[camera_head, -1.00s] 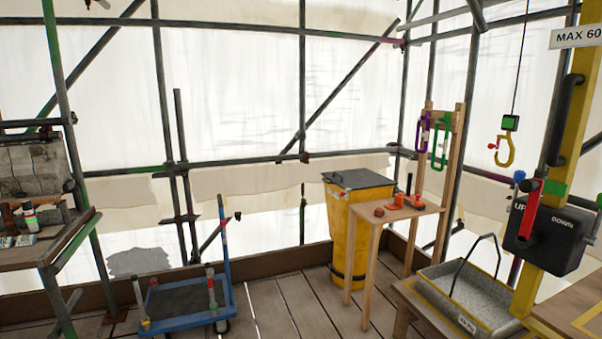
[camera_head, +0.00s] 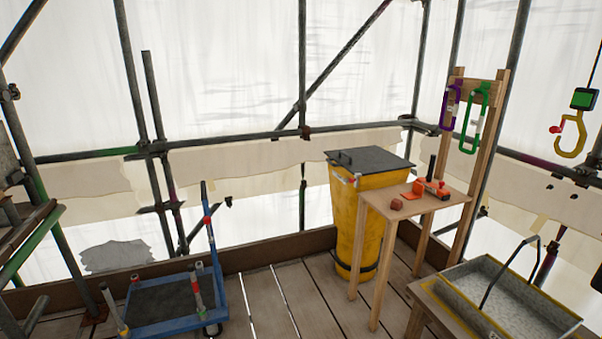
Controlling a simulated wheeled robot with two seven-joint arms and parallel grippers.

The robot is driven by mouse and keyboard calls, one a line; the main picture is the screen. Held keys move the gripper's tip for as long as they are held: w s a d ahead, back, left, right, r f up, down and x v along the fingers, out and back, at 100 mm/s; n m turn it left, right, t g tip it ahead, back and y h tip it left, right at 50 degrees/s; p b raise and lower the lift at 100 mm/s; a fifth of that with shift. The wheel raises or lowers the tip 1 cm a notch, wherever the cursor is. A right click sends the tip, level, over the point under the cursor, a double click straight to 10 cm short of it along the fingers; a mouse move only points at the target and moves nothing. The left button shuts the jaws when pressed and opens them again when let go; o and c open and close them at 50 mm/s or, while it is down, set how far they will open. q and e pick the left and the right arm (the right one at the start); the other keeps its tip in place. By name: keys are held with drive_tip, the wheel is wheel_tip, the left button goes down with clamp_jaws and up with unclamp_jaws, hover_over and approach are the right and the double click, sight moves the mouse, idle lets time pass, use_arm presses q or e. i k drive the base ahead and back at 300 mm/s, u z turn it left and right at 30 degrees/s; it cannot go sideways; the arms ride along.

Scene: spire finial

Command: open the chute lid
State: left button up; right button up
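The yellow chute (camera_head: 357,228) stands upright on the plank floor, right of the picture's middle. Its flat dark grey lid (camera_head: 370,160) lies shut across the top, with a small dark handle near its left side. A small wooden table in front of it hides part of the chute's right side. Neither of my grippers shows in the head view.
The wooden table (camera_head: 432,202) carries an orange tool (camera_head: 428,188) and a reddish-brown lump (camera_head: 396,204). A blue trolley (camera_head: 175,301) stands at left. A grey tray (camera_head: 515,300) sits at lower right. A hook (camera_head: 571,136) hangs at right. Planks between trolley and chute are clear.

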sight(371, 159)
drive_tip(key=i, duration=3.8)
drive_tip(key=z, duration=1.35)
